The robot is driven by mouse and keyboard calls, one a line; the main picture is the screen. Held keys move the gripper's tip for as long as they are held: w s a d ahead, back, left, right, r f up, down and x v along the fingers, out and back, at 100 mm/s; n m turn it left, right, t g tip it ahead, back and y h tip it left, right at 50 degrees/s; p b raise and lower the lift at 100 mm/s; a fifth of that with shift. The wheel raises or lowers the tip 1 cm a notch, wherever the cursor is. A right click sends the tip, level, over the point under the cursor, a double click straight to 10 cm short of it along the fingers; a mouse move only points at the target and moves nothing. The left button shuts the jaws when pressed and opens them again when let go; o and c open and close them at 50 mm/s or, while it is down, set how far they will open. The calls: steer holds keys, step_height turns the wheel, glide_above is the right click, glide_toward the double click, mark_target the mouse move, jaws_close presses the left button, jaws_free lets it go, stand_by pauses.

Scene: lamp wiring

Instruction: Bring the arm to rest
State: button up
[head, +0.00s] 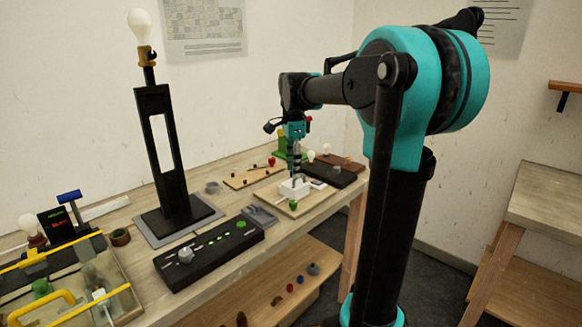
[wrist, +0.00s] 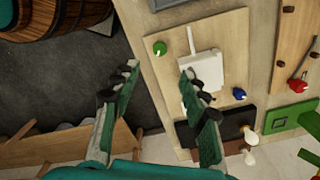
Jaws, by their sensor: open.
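My gripper (head: 296,172) hangs fingers-down over the far right part of the workbench in the head view, close to a white switch box (head: 294,189) on a wooden board (head: 310,204). In the wrist view my gripper (wrist: 160,78) is open, with nothing between its fingers. There the white box (wrist: 203,68) lies to the right, partly behind the right finger. I cannot tell the gap between fingertips and box. My arm is bent out over the bench.
A tall black lamp stand (head: 161,150) with a bulb (head: 140,27) rises left of my gripper. A black panel (head: 208,254) lies in front of it. A clear yellow-handled case (head: 125,284) stands at the left. Bulbs and a second board (head: 252,177) lie near my gripper.

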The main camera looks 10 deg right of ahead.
steer(key=s+d+f+n+t, duration=0.2)
steer(key=s+f+n, duration=0.6)
steer(key=s+f, duration=0.3)
steer(key=s+d+f+n+t, duration=0.2)
steer(key=s+f+n, duration=0.6)
steer(key=s+f, duration=0.3)
steer(key=shift+f+n, duration=0.3)
steer(key=shift+f, duration=0.4)
